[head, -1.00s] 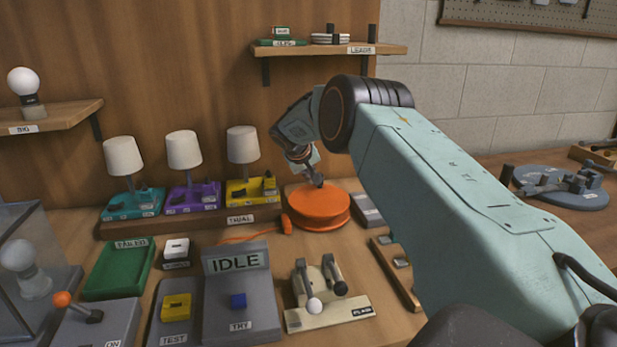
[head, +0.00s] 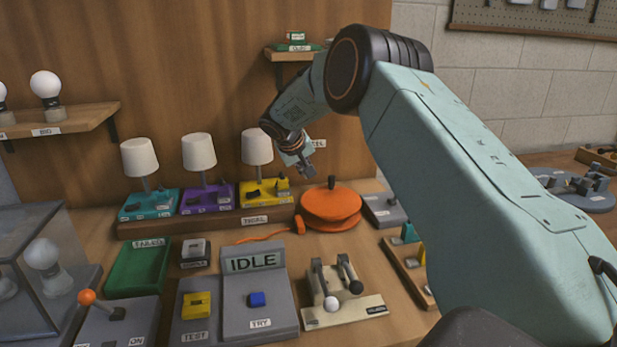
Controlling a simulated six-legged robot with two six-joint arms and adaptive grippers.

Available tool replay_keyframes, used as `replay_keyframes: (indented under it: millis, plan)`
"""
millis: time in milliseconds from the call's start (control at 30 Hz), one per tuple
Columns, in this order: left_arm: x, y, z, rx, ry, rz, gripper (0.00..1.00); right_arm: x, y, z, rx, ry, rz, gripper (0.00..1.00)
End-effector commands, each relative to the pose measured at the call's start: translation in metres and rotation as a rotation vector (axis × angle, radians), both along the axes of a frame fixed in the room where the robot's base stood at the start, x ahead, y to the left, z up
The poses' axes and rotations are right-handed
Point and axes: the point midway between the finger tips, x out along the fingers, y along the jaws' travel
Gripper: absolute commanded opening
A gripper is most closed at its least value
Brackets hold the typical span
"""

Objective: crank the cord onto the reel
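The orange reel (head: 330,208) lies flat on the bench at the back, right of the lamps. Its dark crank knob (head: 331,182) stands up from the top. An orange cord (head: 264,237) runs from the reel's left side across the bench, with a thicker orange piece by the reel. My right gripper (head: 307,170) hangs above and left of the knob, apart from it in the picture. It appears empty; its fingers are too small to tell open from shut. My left gripper is not in view.
Three lamps (head: 200,153) stand on a wooden block left of the reel. The IDLE console (head: 258,292), a green tray (head: 137,272) and a lever fixture (head: 342,293) stand in front. A grey box (head: 384,211) sits close right of the reel.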

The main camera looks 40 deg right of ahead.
Motion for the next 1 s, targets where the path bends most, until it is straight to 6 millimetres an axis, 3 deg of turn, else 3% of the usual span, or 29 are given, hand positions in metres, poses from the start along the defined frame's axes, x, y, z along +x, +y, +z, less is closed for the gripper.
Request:
replay_keyframes:
  millis: [200,533,1000]
  plan:
    - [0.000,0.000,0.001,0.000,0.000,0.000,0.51,-0.007,0.016,0.024,0.000,-0.001,0.000,0.00]
    - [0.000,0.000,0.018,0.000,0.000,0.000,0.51,-0.010,0.025,0.033,-0.002,0.003,-0.034,0.00]
    - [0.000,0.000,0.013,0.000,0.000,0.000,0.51,0.006,-0.011,-0.026,-0.002,0.004,-0.039,0.00]
